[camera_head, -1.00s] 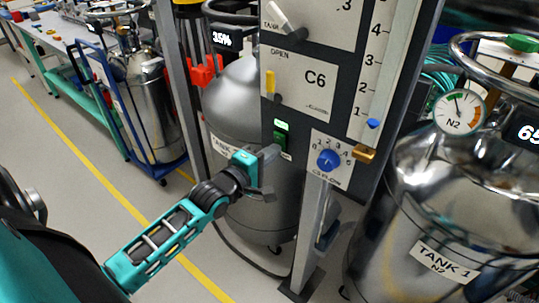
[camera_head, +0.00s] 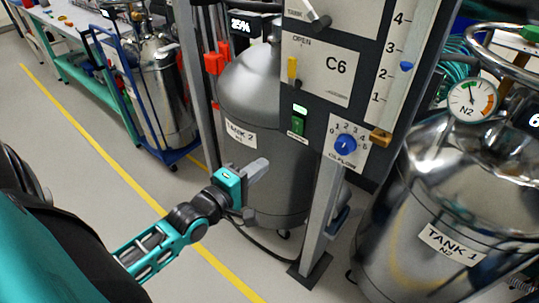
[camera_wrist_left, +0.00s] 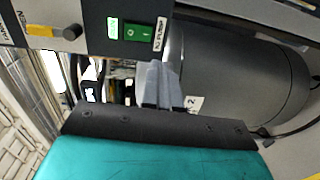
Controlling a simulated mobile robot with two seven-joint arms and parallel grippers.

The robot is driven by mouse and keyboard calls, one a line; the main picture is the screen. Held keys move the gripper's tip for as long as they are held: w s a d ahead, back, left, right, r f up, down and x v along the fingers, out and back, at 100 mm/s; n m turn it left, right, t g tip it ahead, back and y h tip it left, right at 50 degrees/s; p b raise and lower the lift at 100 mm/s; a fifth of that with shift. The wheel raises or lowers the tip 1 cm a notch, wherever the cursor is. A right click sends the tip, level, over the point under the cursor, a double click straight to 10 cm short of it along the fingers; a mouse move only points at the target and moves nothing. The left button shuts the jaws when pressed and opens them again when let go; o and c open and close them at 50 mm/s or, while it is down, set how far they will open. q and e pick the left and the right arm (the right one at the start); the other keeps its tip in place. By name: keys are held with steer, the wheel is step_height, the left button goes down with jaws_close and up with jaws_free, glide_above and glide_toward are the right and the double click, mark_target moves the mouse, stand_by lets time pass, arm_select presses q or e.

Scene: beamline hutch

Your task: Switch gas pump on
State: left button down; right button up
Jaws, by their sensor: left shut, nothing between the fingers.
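The pump switch (camera_head: 298,125) is a green rocker below the C6 plate on the dark panel. A lamp (camera_head: 300,109) above it glows pale green. In the left wrist view the green rocker (camera_wrist_left: 140,32) shows beside the lit lamp (camera_wrist_left: 112,28) and a label reading PUMP. My left gripper (camera_head: 259,167) is shut and empty, below and left of the switch and apart from it, in front of Tank 2. Its closed fingers show in the left wrist view (camera_wrist_left: 158,78). My right gripper is not in view.
A blue C6 flow knob (camera_head: 345,144) sits right of the switch. The flow gauge's blue float (camera_head: 406,66) is between 2 and 3. Tank 2 (camera_head: 262,90) stands behind the panel, Tank 1 (camera_head: 425,190) at right. A grey post (camera_head: 322,215) stands below the panel.

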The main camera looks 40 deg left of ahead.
arm_select(q)
steer(key=shift+s+a+f, duration=0.15)
steer(key=shift+s, duration=0.95)
